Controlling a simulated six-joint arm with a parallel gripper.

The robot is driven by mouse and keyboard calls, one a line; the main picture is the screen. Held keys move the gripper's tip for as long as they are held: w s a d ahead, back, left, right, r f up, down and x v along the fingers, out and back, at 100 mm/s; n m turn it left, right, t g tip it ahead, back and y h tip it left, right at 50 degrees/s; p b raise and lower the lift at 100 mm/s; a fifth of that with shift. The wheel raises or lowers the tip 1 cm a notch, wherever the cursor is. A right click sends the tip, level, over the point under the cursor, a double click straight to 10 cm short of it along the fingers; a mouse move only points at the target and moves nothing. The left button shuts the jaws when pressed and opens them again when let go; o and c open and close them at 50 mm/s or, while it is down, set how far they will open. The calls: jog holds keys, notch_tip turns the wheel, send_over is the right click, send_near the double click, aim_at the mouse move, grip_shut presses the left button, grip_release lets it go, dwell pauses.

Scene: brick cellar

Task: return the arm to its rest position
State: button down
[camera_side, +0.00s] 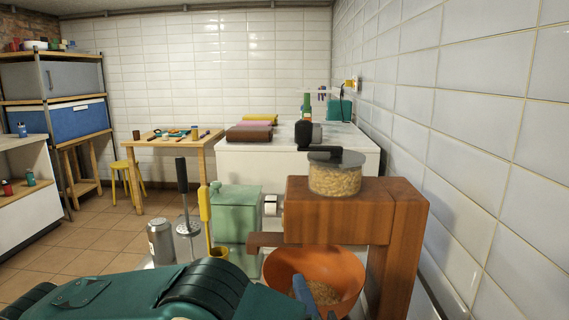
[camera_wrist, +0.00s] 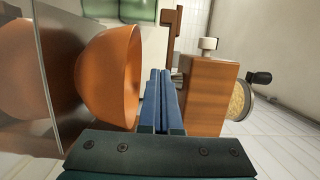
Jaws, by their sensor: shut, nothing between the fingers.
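My gripper (camera_wrist: 160,92) is shut and empty, its two blue fingers pressed together in the wrist view. In the side view part of a blue finger (camera_side: 303,292) shows in front of the orange bowl (camera_side: 284,262), which holds some grain. In the wrist view the bowl (camera_wrist: 122,80) is left of the fingers and the wooden mill (camera_wrist: 206,95) is right of them. I cannot tell how much space lies between the fingers and either one. In the side view the mill (camera_side: 400,235) carries a clear hopper of grain (camera_side: 336,178) on top.
Left of the mill stand a green canister (camera_side: 237,212), a grey can (camera_side: 160,242), a masher (camera_side: 187,226) and a yellow-handled tool (camera_side: 204,205). A tiled wall (camera_side: 480,130) bounds the right. A white counter (camera_side: 300,160) and wooden table (camera_side: 172,143) are behind.

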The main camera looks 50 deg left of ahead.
jog(key=shift+s+d, duration=0.1)
jog(key=shift+d, duration=0.05)
jog(key=s+a+r+n+g+h, duration=0.2)
jog(key=s+a+g+h, duration=0.4)
jog(key=a, duration=0.3)
jog(key=s+d+r+n+t+h, duration=0.2)
jog(key=s+d+n+h, duration=0.1)
jog(key=s+h, duration=0.5)
jog(key=shift+s+r+n+h, duration=0.2)
jog(key=shift+s+n+h, duration=0.2)
jog(key=shift+n+h, duration=0.25)
jog(key=shift+d, duration=0.1)
